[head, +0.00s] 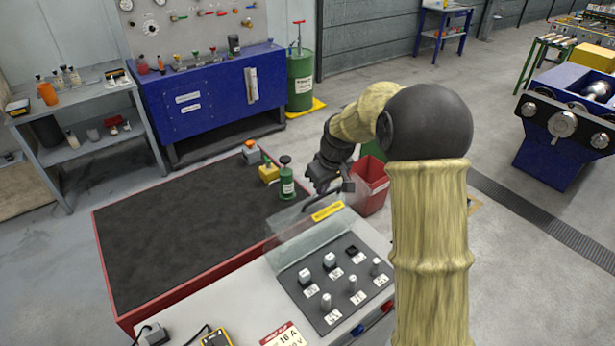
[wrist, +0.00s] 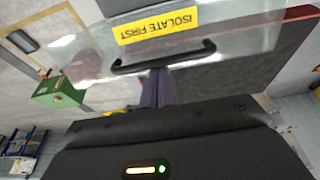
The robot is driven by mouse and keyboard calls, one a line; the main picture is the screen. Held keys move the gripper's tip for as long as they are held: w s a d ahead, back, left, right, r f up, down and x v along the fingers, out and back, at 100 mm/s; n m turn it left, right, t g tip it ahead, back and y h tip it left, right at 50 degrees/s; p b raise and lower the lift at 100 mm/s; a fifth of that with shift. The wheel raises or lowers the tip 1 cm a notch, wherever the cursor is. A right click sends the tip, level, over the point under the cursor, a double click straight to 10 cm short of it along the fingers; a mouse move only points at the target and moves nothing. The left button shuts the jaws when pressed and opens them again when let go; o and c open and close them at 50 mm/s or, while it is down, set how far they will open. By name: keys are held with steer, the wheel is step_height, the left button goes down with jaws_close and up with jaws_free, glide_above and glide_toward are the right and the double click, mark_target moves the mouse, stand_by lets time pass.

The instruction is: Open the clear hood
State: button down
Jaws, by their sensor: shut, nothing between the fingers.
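The clear hood (head: 300,232) is a see-through panel with a yellow label at the far edge of the black switch panel (head: 343,290). It looks raised and tilted up, with the switches uncovered in front of it. In the wrist view the hood (wrist: 225,40) fills the upper part, with its "ISOLATE FIRST" label (wrist: 155,24) and a black bar handle (wrist: 165,58). My gripper (head: 346,187) is beside the hood's upper edge. In the wrist view its fingers (wrist: 158,82) are shut and empty, just at the handle. I cannot tell whether they touch it.
A dark mat (head: 190,235) with a red rim covers the table on the left. A green bottle (head: 287,182) and a yellow block (head: 268,171) stand at its far right. A red bin (head: 372,185) is behind my gripper. A yellow meter (head: 215,339) lies at the front.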

steer(key=w+a+p, duration=0.2)
steer(key=w+a, duration=0.1)
steer(key=w, duration=0.1)
steer(key=s+b+v, duration=0.1)
steer(key=b+v, duration=0.2)
steer(key=v, duration=0.7)
steer(key=shift+s+d, duration=0.35)
steer(key=shift+s, duration=0.05)
steer(key=shift+s+f, duration=0.1)
steer(key=shift+f, duration=0.05)
steer(key=s+d+f+m, duration=0.2)
steer(key=s+d+f, duration=0.1)
steer(key=s, duration=0.5)
steer(key=s+d+f+m+h, duration=0.1)
steer(key=s+f, duration=0.3)
steer(key=s, duration=0.4)
steer(key=s+d+f+m, duration=0.3)
steer(key=s+d+f, duration=0.1)
steer(key=s, duration=0.4)
steer(key=shift+s+d+m+h, duration=0.3)
steer(key=shift+s+m+h, duration=0.1)
steer(key=c, duration=2.2)
jaws_free()
